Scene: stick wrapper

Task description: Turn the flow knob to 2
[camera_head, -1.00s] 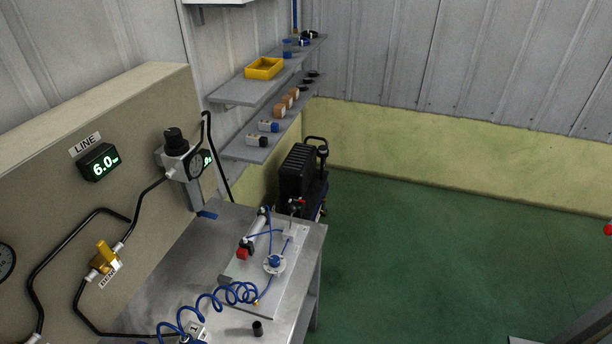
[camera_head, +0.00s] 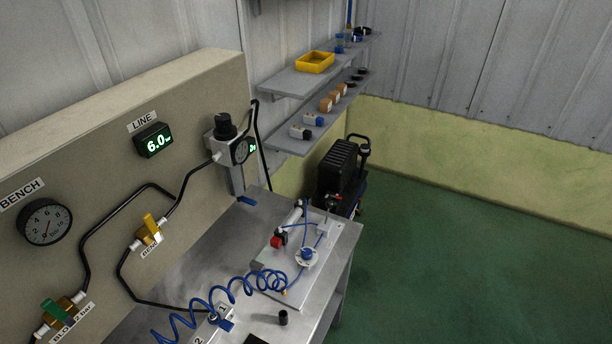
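A small blue knob (camera_head: 307,254) on a round white dial sits on a pale plate (camera_head: 290,290) on the metal bench (camera_head: 258,218). It looks like the flow knob, but its marks are too small to read. A cylinder (camera_head: 292,219) with a red part (camera_head: 277,242) at its near end lies beside it on the plate. A coiled blue hose (camera_head: 235,288) runs to the plate's near edge. Neither of my grippers is in view.
The panel holds a yellow-handled valve (camera_head: 150,228), a green-handled valve (camera_head: 56,310), a BENCH gauge (camera_head: 45,222), a LINE display (camera_head: 154,140) reading 6.0 and a regulator (camera_head: 226,140). A black compressor (camera_head: 338,170) stands behind the bench. The green floor (camera_head: 470,270) is clear.

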